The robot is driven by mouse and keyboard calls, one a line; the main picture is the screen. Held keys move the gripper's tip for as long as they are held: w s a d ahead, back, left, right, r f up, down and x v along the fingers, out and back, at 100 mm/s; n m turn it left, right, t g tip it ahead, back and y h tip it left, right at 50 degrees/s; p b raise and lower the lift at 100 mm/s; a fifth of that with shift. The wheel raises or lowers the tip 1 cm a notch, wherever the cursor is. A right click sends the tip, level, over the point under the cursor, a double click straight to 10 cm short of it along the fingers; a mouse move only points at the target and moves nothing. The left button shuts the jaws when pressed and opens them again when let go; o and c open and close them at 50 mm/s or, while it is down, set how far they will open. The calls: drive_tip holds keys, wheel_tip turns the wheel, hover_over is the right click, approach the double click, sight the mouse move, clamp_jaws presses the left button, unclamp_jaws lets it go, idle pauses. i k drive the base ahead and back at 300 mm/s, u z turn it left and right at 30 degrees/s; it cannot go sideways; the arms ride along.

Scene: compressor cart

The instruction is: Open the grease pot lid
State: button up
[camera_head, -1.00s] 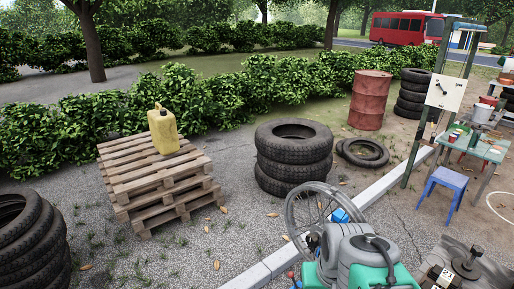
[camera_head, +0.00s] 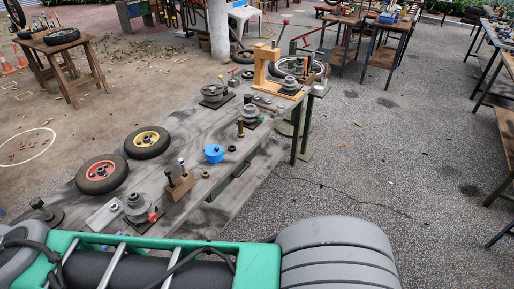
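A long grey wooden bench (camera_head: 180,128) runs from the lower left toward the upper middle. A small blue round item (camera_head: 214,154) with a raised top sits near its right edge. It could be the grease pot, but it is too small to be sure, and I cannot make out a separate lid on it. I see no other clear grease pot. My gripper is not in view, so its state does not show.
Two small wheels, red-hubbed (camera_head: 101,173) and yellow-hubbed (camera_head: 147,142), lie left of the blue item. A wooden block with pegs (camera_head: 179,184) stands nearer. A wooden press frame (camera_head: 268,68) stands at the far end. Open paving (camera_head: 385,140) lies right.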

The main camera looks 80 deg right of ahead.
sight(213, 150)
drive_tip(key=u, duration=0.65)
drive_tip(key=k, duration=0.85)
drive_tip(key=z, duration=1.55)
drive_tip(key=i, duration=0.5)
